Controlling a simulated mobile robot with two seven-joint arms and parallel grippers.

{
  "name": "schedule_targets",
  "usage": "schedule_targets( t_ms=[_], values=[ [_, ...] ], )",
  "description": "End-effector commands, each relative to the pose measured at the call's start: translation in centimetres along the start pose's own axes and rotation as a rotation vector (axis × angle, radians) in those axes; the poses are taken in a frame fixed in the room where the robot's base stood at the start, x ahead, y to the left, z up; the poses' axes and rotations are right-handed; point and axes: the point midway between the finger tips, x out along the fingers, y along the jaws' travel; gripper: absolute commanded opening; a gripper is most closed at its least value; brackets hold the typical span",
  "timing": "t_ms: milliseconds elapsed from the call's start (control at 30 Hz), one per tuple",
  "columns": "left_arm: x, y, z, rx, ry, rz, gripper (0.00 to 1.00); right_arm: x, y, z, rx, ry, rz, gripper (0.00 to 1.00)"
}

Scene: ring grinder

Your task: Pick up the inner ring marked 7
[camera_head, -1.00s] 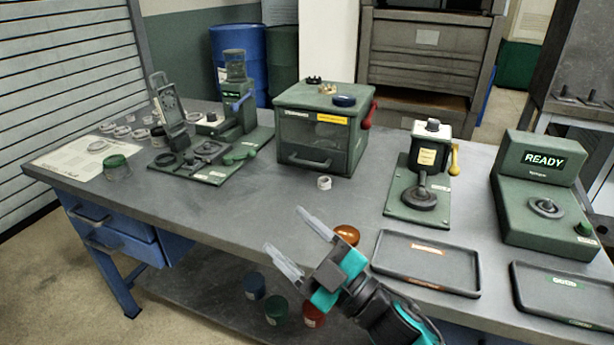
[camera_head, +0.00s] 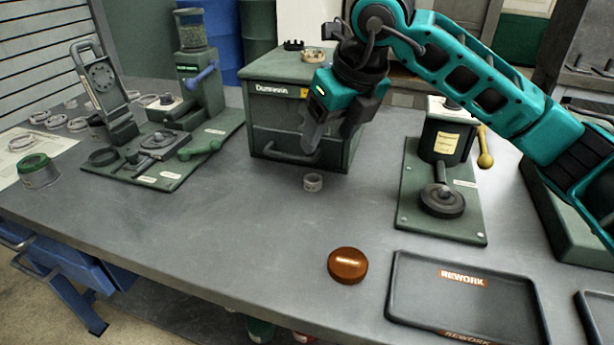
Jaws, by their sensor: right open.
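My right gripper (camera_head: 330,138) hangs above and behind the ring in the picture, fingers pointing down, in front of the box's face. Its jaws are open and empty, clear of the ring. Several other pale rings (camera_head: 77,124) lie at the far left of the bench, their marks too small to read. My left gripper is not in view.
The green box (camera_head: 272,115) stands behind the ring. A green press stand (camera_head: 443,215) is to the right. An orange-brown round object (camera_head: 347,265) and a REWORK tray (camera_head: 400,300) lie in front. A green fixture (camera_head: 160,180) stands left. The bench around the ring is clear.

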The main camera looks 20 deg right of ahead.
Motion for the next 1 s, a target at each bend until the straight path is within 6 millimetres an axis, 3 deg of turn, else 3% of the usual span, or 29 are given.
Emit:
schedule_targets(
  t_ms=[133,400,733,1000],
  values=[
    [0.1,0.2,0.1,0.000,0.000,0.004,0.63,1.1,-0.8,0.1,0.010,-0.001,-0.040,0.68],
    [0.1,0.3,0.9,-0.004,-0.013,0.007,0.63,6.0,-0.9,0.1,0.009,-0.002,-0.036,0.68],
    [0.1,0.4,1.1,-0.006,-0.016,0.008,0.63,8.4,-0.8,0.1,0.006,-0.003,-0.034,0.68],
    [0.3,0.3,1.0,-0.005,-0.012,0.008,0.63,12.2,-0.8,0.0,0.007,-0.003,-0.034,0.68]
  ],
)
